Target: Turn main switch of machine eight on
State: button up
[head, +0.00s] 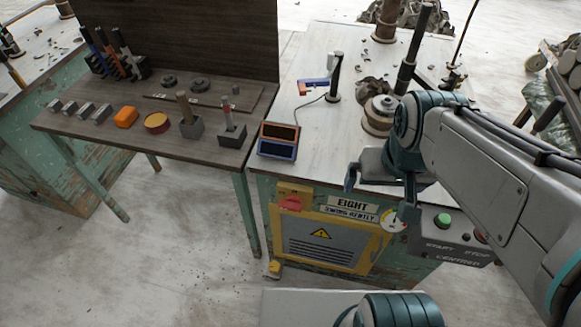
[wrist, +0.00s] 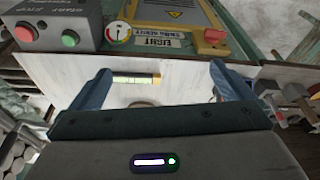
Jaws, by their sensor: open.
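The machine labelled EIGHT has its name plate (head: 351,203) on the front of its green cabinet. Its main switch (head: 290,204) is a red knob on a yellow block at the upper left of the yellow-framed panel. The switch also shows in the wrist view (wrist: 213,36), where the machine appears upside down. I cannot tell the knob's setting. My gripper (head: 379,195) is open and empty, at the front edge of the machine's top, to the right of the switch and apart from it. In the wrist view its two fingers (wrist: 160,72) stand wide apart.
A round gauge (head: 393,220) and a control box (head: 450,236) with green and red buttons are right of the name plate. A small display unit (head: 278,140) stands on the machine top above the switch. A dark tool table (head: 100,128) adjoins at left. Floor in front is mostly clear.

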aim_at(293, 202)
jog(key=u, duration=1.1)
jog(key=k, duration=0.35)
jog(key=z, duration=0.85)
